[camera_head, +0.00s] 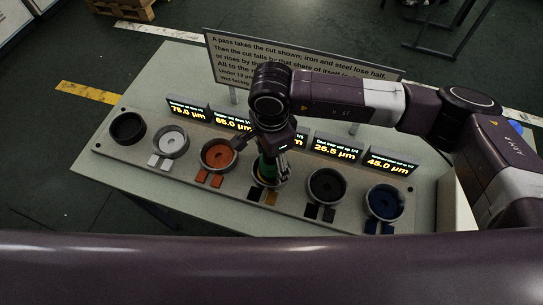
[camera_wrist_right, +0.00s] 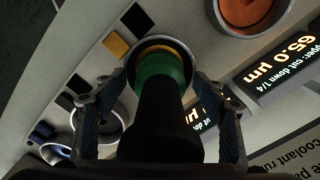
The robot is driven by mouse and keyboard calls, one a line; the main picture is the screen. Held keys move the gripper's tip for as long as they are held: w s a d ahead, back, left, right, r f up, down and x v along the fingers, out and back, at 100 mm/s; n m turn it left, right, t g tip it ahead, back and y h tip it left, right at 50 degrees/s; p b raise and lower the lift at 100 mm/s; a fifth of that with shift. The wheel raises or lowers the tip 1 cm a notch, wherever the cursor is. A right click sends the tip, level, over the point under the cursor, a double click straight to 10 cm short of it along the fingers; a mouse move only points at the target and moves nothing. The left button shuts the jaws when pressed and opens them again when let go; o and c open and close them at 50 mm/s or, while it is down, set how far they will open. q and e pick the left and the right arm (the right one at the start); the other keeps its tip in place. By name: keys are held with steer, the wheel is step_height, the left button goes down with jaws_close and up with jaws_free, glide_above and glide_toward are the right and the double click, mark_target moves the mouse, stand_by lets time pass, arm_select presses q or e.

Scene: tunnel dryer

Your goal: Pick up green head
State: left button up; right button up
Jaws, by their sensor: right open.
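The green head (camera_head: 266,168) sits in a grey round cup, fourth from the left in the row. In the right wrist view the green head (camera_wrist_right: 160,70) shows as a green band with a yellowish ring beyond it and a thick black shaft (camera_wrist_right: 165,120) toward the camera. My right gripper (camera_head: 269,160) points down over this cup and partly hides the head. In the wrist view the right gripper (camera_wrist_right: 158,104) is open, one finger on each side of the black shaft, with visible gaps. My left gripper is not in view.
The grey rack (camera_head: 112,147) holds several cups, including a white one (camera_head: 170,142), an orange one (camera_head: 219,154) and a blue one (camera_head: 384,202). Lit micrometre displays (camera_head: 338,148) stand behind the cups. A text sign (camera_head: 232,52) rises at the back. The table's left side is clear.

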steer(key=shift+f, duration=0.2)
steer(key=c, duration=1.8)
steer(key=shift+a+r, duration=0.1)
steer(key=shift+r, duration=0.05)
